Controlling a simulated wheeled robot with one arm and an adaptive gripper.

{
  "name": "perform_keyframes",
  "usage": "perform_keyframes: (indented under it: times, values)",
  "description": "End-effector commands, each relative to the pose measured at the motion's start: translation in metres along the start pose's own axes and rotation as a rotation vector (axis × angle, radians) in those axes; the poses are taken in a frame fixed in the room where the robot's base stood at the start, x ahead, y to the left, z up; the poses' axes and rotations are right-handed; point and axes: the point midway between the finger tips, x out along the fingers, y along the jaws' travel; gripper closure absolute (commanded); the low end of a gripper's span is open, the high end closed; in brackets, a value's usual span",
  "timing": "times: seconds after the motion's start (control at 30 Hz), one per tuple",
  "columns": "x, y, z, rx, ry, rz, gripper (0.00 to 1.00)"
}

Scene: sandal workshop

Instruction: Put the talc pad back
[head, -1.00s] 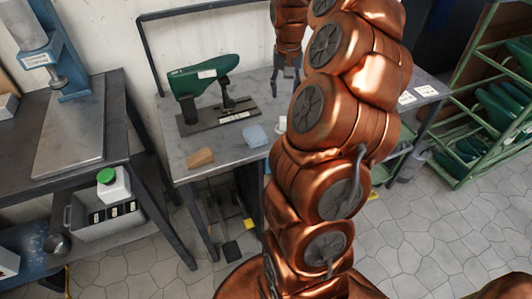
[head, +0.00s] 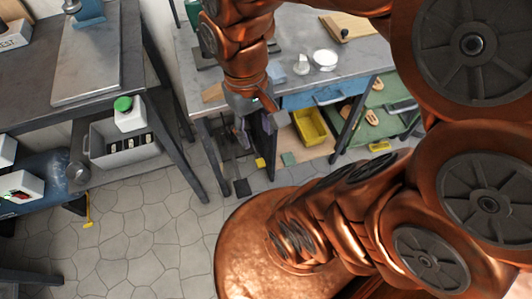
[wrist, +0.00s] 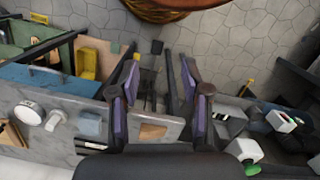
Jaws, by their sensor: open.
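The task's talc pad is probably the small white knobbed piece (head: 302,64) on the grey bench, though it is too small to be sure. It stands close beside a round white dish (head: 324,58). In the wrist view the white piece (wrist: 55,120) and the dish (wrist: 28,112) lie to the left of my gripper. My gripper (head: 256,136) hangs near the bench's front edge, left of both. In the wrist view my gripper (wrist: 158,62) has its fingers apart with nothing between them.
A pale blue block (head: 275,69) and a tan block (wrist: 152,131) lie on the bench near my gripper. Below are a yellow bin (head: 309,127) and a green shelf (head: 372,128).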

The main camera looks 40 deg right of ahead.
Motion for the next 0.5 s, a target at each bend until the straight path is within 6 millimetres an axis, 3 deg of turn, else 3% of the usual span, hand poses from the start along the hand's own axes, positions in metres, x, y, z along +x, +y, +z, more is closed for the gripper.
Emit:
perform_keyframes:
  times: [0.03,0.2,0.5]
  values:
    - [0.007,-0.004,0.014,-0.014,-0.011,0.005,0.53]
    - [0.023,-0.011,0.043,-0.029,-0.031,0.007,0.53]
    - [0.027,-0.013,0.050,-0.033,-0.036,0.006,0.53]
